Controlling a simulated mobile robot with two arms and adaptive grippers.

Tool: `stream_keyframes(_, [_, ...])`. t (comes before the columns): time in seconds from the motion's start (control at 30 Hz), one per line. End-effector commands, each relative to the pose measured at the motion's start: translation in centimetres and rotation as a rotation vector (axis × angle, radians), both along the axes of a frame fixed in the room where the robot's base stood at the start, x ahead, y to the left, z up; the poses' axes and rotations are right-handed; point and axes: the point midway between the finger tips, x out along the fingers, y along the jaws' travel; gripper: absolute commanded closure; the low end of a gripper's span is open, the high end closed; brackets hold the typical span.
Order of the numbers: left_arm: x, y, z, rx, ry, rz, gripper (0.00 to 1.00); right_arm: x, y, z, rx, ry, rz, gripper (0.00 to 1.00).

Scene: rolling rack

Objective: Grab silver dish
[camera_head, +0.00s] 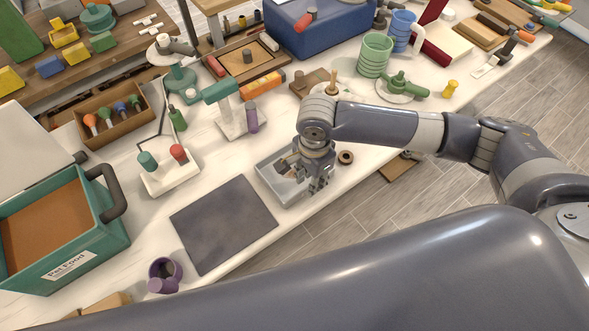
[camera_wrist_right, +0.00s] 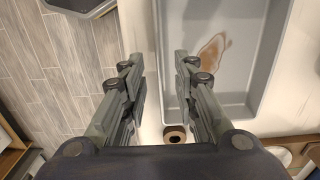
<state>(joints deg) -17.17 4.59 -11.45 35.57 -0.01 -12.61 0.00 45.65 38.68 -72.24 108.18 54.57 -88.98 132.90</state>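The silver dish is a shallow grey rectangular tray (camera_head: 266,180) near the table's front edge, right of a dark square board. It fills the right of the right wrist view (camera_wrist_right: 262,85), with a brownish patch on its floor. My right gripper (camera_head: 320,186) is over the dish's right end in the head view, hiding part of it. In the wrist view my right gripper (camera_wrist_right: 160,78) has its fingers apart, one on each side of the dish's near wall, with nothing between them but that wall. Contact cannot be told. My left gripper is not in view.
The dark square board (camera_head: 223,222) lies left of the dish. A small brown ring (camera_head: 345,157) sits right of it. A purple mug (camera_head: 164,274) and a teal pet food box (camera_head: 62,235) stand further left. Toys and tools crowd the table behind. Floor lies beyond the front edge.

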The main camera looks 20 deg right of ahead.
Motion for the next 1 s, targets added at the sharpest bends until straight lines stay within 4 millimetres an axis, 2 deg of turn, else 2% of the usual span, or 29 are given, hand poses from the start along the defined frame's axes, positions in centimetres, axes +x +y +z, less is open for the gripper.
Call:
stream_keyframes(0.2, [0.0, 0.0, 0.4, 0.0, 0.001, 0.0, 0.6, -0.1, -0.2, -2.8, -0.001, 0.001, -0.001, 0.72])
stream_keyframes(0.47, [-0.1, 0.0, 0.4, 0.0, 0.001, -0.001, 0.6, -0.1, -0.1, -3.3, -0.001, 0.0, 0.0, 0.72])
stream_keyframes(0.5, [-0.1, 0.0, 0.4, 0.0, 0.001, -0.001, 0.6, -0.1, -0.1, -3.3, -0.001, -0.001, 0.0, 0.75])
stream_keyframes(0.6, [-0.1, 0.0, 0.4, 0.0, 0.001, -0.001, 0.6, -0.1, -0.1, -3.3, -0.001, 0.0, 0.0, 0.97])
stream_keyframes(0.63, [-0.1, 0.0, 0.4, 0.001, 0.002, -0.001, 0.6, -0.1, -0.1, -3.3, 0.0, 0.0, 0.0, 1.0])
stream_keyframes(1.0, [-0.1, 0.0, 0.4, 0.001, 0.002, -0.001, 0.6, 0.0, -0.1, -3.2, 0.001, -0.003, 0.0, 1.0])
